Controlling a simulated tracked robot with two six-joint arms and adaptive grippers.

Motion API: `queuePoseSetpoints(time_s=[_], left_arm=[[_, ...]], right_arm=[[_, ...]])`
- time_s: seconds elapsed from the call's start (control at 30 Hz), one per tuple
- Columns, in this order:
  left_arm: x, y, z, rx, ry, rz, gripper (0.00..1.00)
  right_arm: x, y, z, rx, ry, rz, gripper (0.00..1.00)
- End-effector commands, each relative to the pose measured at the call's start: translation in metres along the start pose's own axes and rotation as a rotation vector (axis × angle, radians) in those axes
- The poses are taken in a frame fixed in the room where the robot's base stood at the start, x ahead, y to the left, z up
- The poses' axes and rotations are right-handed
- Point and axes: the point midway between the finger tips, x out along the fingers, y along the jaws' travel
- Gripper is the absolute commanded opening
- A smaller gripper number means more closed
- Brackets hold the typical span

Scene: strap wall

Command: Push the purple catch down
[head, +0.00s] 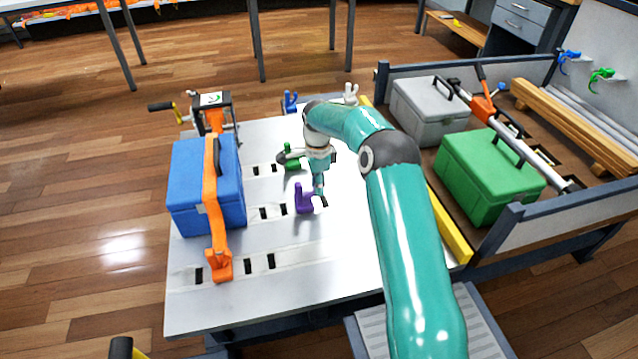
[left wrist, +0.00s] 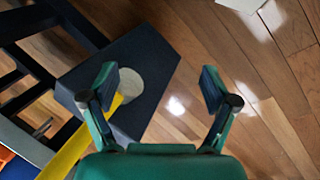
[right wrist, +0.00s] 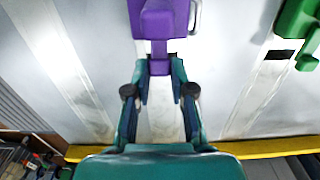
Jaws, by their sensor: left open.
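The purple catch (head: 304,198) stands up from a slot in the white board (head: 285,255), in the middle of the head view. My right gripper (head: 319,190) is just right of it. In the right wrist view the purple catch (right wrist: 158,22) fills the top middle, and its narrow end reaches between my fingertips (right wrist: 160,78). The fingers are partly closed; whether they touch or grip it I cannot tell. My left gripper (left wrist: 158,82) is open and empty, over the floor beside a dark post; in the head view it does not clearly show.
A blue case (head: 190,190) sits left under an orange strap (head: 211,195). A green catch (head: 291,157) is behind the purple one; blue (head: 290,102) and white (head: 350,94) catches are further back. Grey (head: 420,112) and green (head: 480,180) cases stand right, beyond a yellow edge (head: 450,225).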

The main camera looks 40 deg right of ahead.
Motion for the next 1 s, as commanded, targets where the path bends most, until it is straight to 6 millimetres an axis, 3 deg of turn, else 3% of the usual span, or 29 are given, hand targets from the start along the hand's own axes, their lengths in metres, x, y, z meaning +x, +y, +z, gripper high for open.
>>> queuePoseSetpoints(time_s=[0.47, 1.0], left_arm=[[-0.003, 0.001, 0.000, 0.000, 0.000, 0.000, 0.87], [-0.018, 0.006, 0.000, 0.000, 0.000, 0.000, 0.87]], right_arm=[[0.001, 0.000, -0.002, 0.000, -0.037, 0.001, 0.00], [0.015, -0.001, -0.016, 0.004, -0.369, 0.000, 0.00]])
